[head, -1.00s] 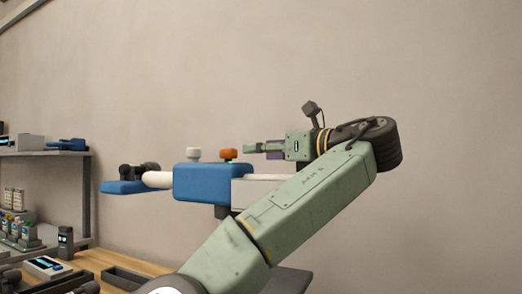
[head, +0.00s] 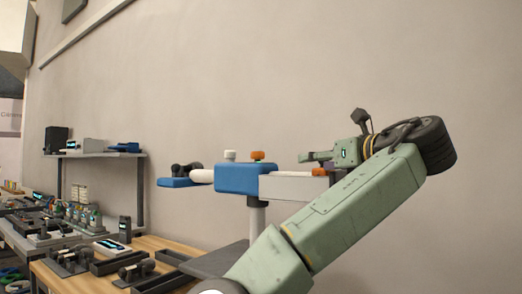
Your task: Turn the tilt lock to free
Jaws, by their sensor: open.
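A camera-rig-like device stands on a grey post (head: 257,217). Its blue body (head: 240,181) carries a white knob (head: 230,155) and an orange knob (head: 257,156) on top. A second small orange part (head: 319,171) shows on the pale bar (head: 290,187) to the right, just below my gripper. I cannot tell which of these is the tilt lock, or its setting. My gripper (head: 302,158) is open, points left and looks empty. It is above the pale bar, right of the orange knob and apart from it.
A wooden table (head: 155,243) with black trays (head: 122,262) stands at lower left. Behind it are a grey shelf (head: 100,155) and a bench crowded with small devices. A blue end piece (head: 174,182) sticks out left of the body. The space above the device is clear.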

